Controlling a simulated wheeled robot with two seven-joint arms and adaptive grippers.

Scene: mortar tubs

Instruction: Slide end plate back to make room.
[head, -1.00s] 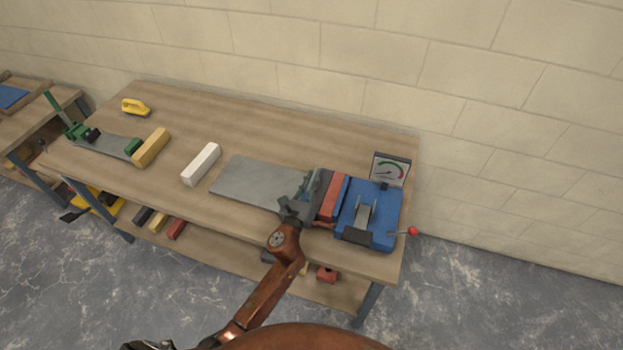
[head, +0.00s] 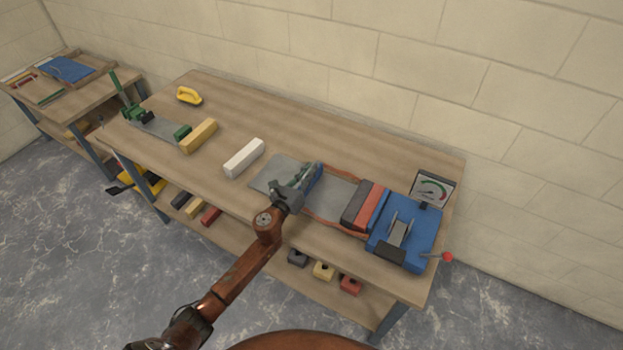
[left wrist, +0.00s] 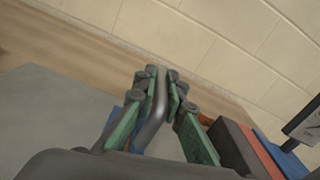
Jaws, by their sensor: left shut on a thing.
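The blue end plate (head: 315,183) stands upright across the grey bed (head: 341,191) of the press-like device on the bench. My left gripper (head: 299,181) is shut on the plate's grey bar handle (left wrist: 152,118). In the left wrist view the green-padded fingers of the gripper (left wrist: 160,88) close around this bar, and they hide most of the plate. A dark grey block (head: 358,205) and a red block (head: 373,210) stand side by side against the blue head (head: 405,239). Bare bed lies between the plate and the dark block. My right gripper is out of view.
Orange rails (head: 328,222) edge the bed. A gauge (head: 433,188) stands behind the blue head, and a red-knobbed lever (head: 446,257) sticks out right. A white block (head: 243,157), a yellow block (head: 199,135) and a green-handled tool (head: 150,122) lie to the left.

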